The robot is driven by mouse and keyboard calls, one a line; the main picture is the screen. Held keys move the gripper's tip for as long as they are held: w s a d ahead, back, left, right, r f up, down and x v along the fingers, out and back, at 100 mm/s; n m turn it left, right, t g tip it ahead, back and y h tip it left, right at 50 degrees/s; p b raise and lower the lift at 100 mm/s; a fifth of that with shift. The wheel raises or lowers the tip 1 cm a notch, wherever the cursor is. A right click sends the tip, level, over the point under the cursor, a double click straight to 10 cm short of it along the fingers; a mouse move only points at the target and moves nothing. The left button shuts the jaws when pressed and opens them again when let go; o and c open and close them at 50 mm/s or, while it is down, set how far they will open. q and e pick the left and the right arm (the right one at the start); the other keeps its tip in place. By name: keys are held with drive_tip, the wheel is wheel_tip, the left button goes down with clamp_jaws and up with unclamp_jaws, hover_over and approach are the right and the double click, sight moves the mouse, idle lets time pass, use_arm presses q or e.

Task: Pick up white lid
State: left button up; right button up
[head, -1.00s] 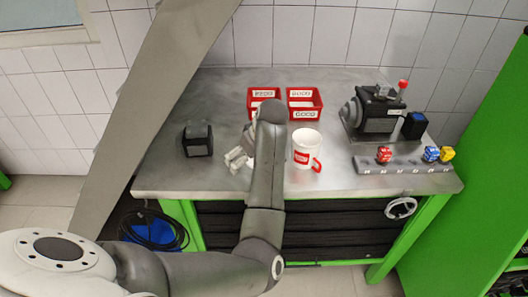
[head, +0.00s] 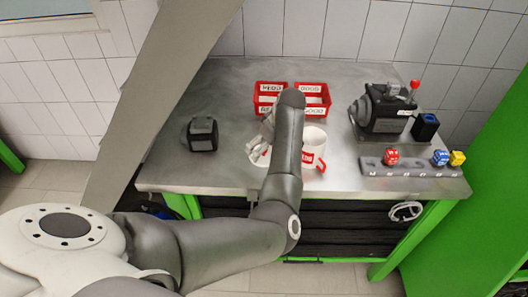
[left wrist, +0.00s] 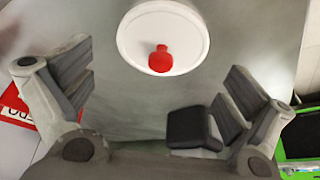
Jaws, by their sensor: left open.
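The white lid (left wrist: 150,30) is a round white disc with a red knob. It shows at the top of the left wrist view, lying flat on the metal bench. In the head view the left gripper (head: 264,135) is mostly hidden by my forearm. My right gripper is not in view.
Red labelled bins (head: 312,98) are behind. A black block (head: 202,134) stands to the left.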

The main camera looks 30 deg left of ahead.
sight(264, 153)
use_arm(q)
drive_tip(key=x, duration=0.3)
drive_tip(key=shift+a, duration=0.15)
drive_tip(key=c, duration=0.7)
drive_tip(key=shift+s, duration=0.25)
drive_tip(key=c, duration=0.3)
drive_tip(key=shift+c, duration=0.3)
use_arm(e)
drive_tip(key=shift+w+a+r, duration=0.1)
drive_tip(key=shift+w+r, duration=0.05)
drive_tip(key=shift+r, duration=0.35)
